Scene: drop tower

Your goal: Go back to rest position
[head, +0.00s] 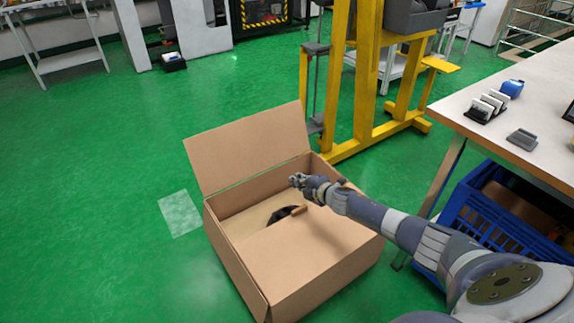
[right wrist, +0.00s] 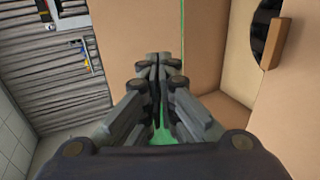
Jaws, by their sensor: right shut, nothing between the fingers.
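My right arm comes in from the right in the head view and reaches over an open cardboard box (head: 233,259) on the floor. My right gripper (head: 297,181) is shut and empty above the box. In the right wrist view its fingers (right wrist: 158,62) meet with nothing between them. A dark round object with a brown handle-like part (head: 291,213) lies inside the box; part of it also shows in the right wrist view (right wrist: 272,45). My left gripper is not in view.
A yellow frame (head: 366,80) stands behind the box. A white table (head: 540,97) with small items is at the right, with a blue crate (head: 500,230) under it, close to my right arm. Green floor (head: 90,200) to the left is mostly clear.

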